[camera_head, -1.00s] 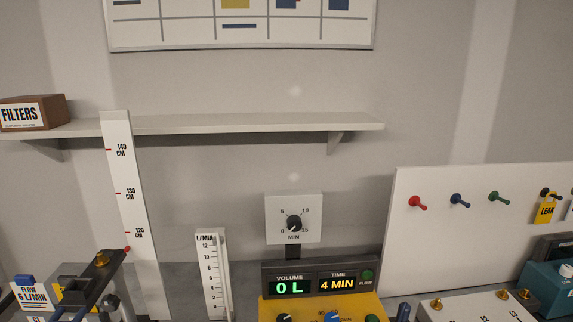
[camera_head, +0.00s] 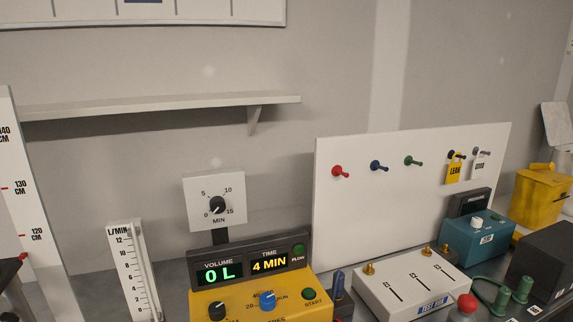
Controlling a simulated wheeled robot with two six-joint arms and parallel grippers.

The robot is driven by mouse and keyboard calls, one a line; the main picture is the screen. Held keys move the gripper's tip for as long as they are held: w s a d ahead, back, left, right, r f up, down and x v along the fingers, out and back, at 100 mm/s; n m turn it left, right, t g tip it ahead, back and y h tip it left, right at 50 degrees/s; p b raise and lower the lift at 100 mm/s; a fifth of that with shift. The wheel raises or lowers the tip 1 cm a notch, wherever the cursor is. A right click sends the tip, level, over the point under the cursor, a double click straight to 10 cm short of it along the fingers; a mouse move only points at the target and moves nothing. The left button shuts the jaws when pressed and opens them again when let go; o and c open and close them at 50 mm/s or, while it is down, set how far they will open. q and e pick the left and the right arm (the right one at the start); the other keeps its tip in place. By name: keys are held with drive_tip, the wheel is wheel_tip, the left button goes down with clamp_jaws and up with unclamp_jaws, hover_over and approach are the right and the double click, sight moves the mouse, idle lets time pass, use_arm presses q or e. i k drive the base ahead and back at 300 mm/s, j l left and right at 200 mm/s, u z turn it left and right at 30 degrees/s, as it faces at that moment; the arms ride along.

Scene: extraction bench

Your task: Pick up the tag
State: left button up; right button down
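A yellow tag (camera_head: 454,173) marked LEAK hangs from a dark peg near the right end of a white peg board (camera_head: 390,215). A white tag (camera_head: 480,165), its lettering small and seemingly GOOD, hangs from a grey peg just right of it. To their left, the red peg (camera_head: 338,171), blue peg (camera_head: 377,165) and green peg (camera_head: 412,161) are bare. Neither of my grippers can be made out in the view.
A yellow meter (camera_head: 250,299) reading 0 L and 4 MIN stands front centre. A white test box (camera_head: 410,283), a teal box (camera_head: 475,243) and a black box (camera_head: 545,260) crowd the bench below the board. A yellow bin (camera_head: 540,200) stands at right.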

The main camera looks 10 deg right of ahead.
sight(479, 164)
drive_tip(key=z, duration=1.45)
